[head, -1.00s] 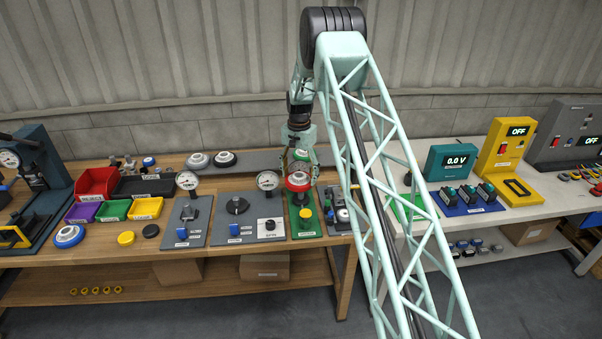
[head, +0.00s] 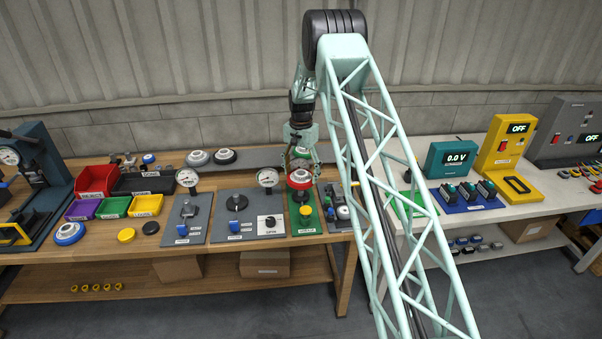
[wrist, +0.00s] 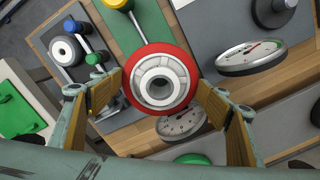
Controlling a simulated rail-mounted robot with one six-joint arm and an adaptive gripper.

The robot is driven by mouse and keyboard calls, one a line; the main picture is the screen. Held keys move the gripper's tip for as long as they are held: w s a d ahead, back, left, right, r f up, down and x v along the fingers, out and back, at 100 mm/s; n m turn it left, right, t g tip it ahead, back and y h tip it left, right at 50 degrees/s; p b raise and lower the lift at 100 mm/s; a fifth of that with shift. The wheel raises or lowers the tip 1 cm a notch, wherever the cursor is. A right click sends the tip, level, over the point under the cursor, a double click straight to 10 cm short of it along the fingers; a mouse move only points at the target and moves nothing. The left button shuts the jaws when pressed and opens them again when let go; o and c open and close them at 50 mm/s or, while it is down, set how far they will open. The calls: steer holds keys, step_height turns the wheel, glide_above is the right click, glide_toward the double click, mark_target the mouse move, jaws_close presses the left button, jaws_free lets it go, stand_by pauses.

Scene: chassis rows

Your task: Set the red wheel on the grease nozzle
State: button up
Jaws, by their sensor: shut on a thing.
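The red wheel (head: 300,176), with a pale hub, is between the fingers of my gripper (head: 303,158) above the green board (head: 314,228). In the wrist view the wheel (wrist: 187,62) fills the space between the two yellow-padded fingertips of my gripper (wrist: 159,92), its hub facing the camera. My gripper is shut on it. A dark part shows just under the wheel in the head view, with a yellow knob (head: 304,211) in front. I cannot tell which part is the grease nozzle or whether the wheel touches it; the wheel hides what lies beneath.
Grey gauge boards (head: 222,232) stand left of the green board, with a dial gauge (head: 267,178) close by. A grey board (head: 340,223) with small parts lies to the right. Two wheels (head: 198,157) sit behind on the grey strip. Bare wood (head: 100,246) shows at front left.

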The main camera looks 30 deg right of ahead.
steer(key=shift+f, duration=1.55)
steer(key=shift+f+b, duration=1.75)
steer(key=shift+f, duration=0.4)
stand_by(2.1)
steer(key=o, duration=1.1)
steer(key=shift+o, duration=0.2)
steer(key=shift+r, duration=0.1)
step_height(320, 180, up, 12)
